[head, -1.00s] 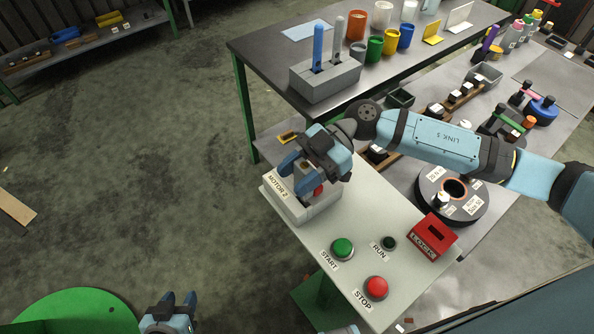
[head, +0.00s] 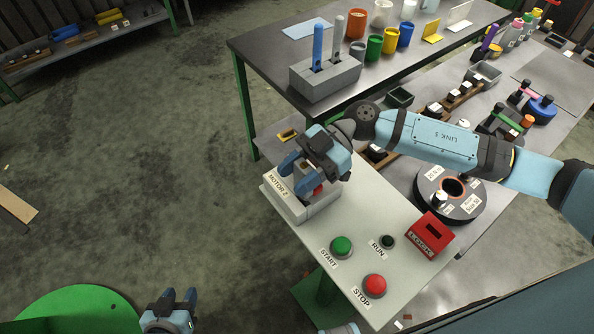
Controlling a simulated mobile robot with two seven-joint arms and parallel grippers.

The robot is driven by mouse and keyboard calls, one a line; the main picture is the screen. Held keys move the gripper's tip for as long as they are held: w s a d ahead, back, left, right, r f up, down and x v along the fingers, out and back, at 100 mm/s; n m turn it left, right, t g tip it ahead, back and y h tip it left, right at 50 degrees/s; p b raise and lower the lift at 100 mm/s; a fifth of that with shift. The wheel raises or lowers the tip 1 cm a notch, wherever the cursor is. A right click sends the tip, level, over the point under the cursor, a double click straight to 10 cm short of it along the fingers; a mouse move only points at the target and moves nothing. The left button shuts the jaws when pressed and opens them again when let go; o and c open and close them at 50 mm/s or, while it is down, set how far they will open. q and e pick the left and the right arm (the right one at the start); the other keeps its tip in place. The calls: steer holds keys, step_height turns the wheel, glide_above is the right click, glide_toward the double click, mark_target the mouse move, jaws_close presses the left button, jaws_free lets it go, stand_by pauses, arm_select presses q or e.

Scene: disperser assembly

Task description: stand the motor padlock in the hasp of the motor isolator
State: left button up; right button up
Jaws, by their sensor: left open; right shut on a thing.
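That thing, taken to be the motor padlock, is mostly hidden by the fingers and wrist. A bit of red (head: 318,190) shows on the isolator beside the fingers; I cannot tell which part it is. The hasp is hidden, so I cannot tell whether the padlock touches it. My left gripper (head: 180,296) is open and empty at the bottom left, over the floor.
The panel (head: 385,205) carries a green START button (head: 341,247), a red STOP button (head: 373,287), a small RUN lamp (head: 387,242) and a red LOCK box (head: 432,235). A round black holder (head: 450,207) stands behind. A grey block (head: 325,80) with upright handles is further back.

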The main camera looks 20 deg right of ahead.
arm_select(q)
steer(key=shift+f, duration=0.1)
arm_select(e)
steer(key=shift+f, duration=0.8)
steer(key=o, duration=1.1)
arm_select(q)
steer(key=shift+s+a+f+m+b, duration=0.15)
steer(key=shift+f+b, duration=0.45)
steer(key=shift+f, duration=0.3)
steer(key=shift+s+a+f+m+b, duration=0.15)
steer(key=shift+f+b, duration=0.4)
steer(key=shift+f, duration=0.35)
arm_select(e)
steer(key=shift+v, duration=6.95)
